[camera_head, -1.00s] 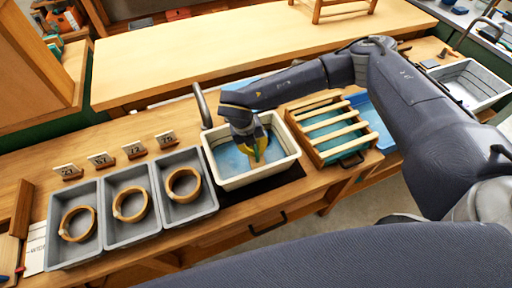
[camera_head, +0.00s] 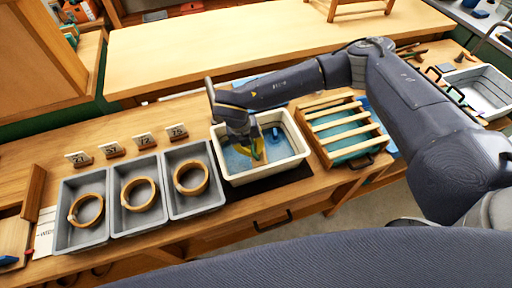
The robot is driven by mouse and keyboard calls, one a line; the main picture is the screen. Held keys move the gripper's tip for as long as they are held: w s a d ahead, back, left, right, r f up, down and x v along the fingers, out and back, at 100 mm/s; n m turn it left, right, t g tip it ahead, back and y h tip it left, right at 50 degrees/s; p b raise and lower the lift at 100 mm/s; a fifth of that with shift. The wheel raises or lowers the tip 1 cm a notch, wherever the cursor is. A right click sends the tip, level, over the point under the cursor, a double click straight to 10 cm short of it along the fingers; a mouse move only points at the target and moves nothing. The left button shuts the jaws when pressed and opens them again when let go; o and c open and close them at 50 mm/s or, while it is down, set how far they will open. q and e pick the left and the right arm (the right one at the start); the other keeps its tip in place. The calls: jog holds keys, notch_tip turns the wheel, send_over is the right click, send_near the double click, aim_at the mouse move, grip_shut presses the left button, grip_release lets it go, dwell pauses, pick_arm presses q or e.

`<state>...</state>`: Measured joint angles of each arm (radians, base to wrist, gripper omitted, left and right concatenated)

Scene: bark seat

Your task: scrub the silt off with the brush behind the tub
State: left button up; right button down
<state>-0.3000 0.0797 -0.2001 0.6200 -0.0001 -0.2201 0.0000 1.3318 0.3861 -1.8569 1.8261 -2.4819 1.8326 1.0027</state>
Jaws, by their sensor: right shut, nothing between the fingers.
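A cream tub (camera_head: 300,150) with blue water in it stands on the wooden bench, in the middle of the view. My right gripper (camera_head: 258,158) reaches down into the tub from the right. Its yellow fingers are shut, low at the water, with no held object that I can make out. My right arm covers the area behind the tub, and I cannot make out a brush there. No silt can be told apart at this size. My left gripper is not in view.
Three grey trays (camera_head: 82,238), each with a wooden ring (camera_head: 139,194), stand left of the tub, with number cards (camera_head: 115,149) behind. A slatted wooden rack (camera_head: 345,135) stands right of it. A grey basin (camera_head: 485,92) is far right.

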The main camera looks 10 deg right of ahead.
jog(key=shift+s+a+f, duration=0.1)
jog(key=shift+a, duration=0.95)
jog(key=shift+s+a, duration=0.1)
jog(key=shift+a, duration=0.9)
jog(key=shift+s+a, duration=0.15)
jog(key=shift+a, duration=0.35)
jog(key=shift+s+a, duration=0.15)
jog(key=shift+a, duration=0.35)
jog(key=shift+d, duration=0.1)
jog(key=shift+w+d+r, duration=0.1)
jog(key=shift+w+d, duration=0.05)
jog(key=shift+d, duration=0.4)
jog(key=shift+w+d+r, duration=0.1)
jog(key=shift+w+d, duration=0.05)
jog(key=shift+d, duration=0.35)
jog(key=shift+w+d+f, duration=0.1)
jog(key=shift+w+d, duration=0.05)
jog(key=shift+d, duration=1)
jog(key=shift+w+d+f, duration=0.1)
jog(key=shift+d, duration=1.05)
